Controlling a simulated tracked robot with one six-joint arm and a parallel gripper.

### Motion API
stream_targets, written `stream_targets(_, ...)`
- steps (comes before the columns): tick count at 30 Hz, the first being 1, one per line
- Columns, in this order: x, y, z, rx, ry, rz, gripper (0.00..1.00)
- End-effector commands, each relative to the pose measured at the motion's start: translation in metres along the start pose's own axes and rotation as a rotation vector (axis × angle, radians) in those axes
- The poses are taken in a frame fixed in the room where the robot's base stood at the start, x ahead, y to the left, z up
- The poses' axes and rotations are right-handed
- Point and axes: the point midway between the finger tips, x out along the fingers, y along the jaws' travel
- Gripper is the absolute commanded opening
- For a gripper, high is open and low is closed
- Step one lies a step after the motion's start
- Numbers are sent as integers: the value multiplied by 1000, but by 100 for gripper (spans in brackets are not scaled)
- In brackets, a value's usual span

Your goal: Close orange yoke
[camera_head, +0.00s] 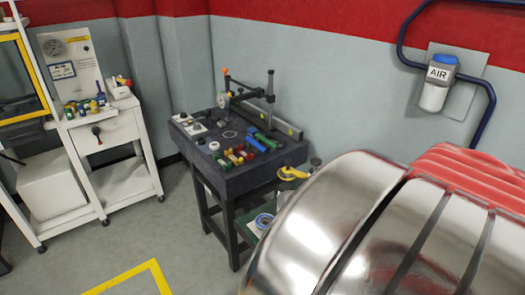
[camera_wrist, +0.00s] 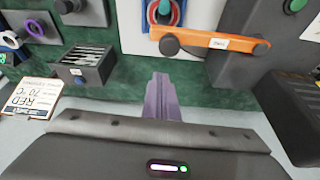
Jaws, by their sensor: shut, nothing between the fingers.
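I cannot make out the yoke or my gripper in the head view.
The head view shows a dark workbench (camera_head: 240,180), a white cart (camera_head: 107,130) and open floor.

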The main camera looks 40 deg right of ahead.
Motion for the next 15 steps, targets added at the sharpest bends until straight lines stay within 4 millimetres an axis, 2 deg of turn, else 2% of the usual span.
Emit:
stream_targets(4,0,-1,-11,-2,4,-1,0)
stream_targets(15,-44,-4,-11,-7,8,-4,0)
